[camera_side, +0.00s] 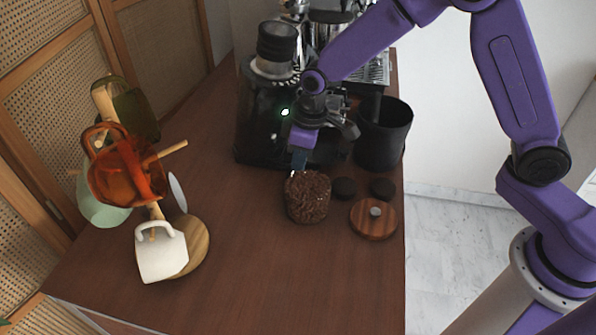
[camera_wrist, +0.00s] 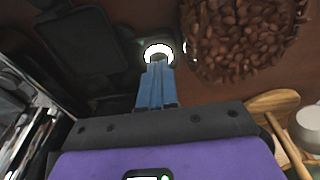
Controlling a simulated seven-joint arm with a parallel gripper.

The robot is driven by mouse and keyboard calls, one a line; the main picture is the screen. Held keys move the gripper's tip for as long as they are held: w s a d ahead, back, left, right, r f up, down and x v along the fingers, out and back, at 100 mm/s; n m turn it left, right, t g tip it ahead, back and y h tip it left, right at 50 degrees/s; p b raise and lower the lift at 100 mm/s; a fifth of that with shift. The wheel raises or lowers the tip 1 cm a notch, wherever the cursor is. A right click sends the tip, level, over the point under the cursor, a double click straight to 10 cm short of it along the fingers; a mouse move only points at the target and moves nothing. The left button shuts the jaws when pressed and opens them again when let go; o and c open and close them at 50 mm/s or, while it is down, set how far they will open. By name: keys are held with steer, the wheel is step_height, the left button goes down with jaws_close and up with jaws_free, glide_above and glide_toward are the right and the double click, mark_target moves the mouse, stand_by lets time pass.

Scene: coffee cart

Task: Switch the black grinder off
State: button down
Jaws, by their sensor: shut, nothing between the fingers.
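The black grinder (camera_side: 258,125) stands at the back of the brown counter, with a small pale green light (camera_side: 285,112) lit on its front. My gripper (camera_side: 298,167) is in front of the grinder, pointing down, just behind the glass of coffee beans. In the wrist view its blue fingers (camera_wrist: 156,66) are together and empty. A bright white lit ring (camera_wrist: 158,48) shows right at the fingertips, which cover its lower part. I cannot tell whether the fingers touch the ring. My wrist and gripper hide part of the grinder's front in the side view.
The bean glass (camera_side: 307,197) is close to my fingers and also fills the wrist view's upper right (camera_wrist: 243,35). Two dark discs, a wooden lid (camera_side: 374,219) and a black bin (camera_side: 383,132) are to the right. A mug tree (camera_side: 190,240) stands left. The front counter is clear.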

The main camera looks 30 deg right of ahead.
steer(key=shift+f, duration=0.6)
stand_by(0.7)
steer(key=shift+r, duration=1.3)
steer(key=shift+r, duration=0.15)
steer(key=shift+r, duration=1.35)
steer(key=shift+s, duration=0.1)
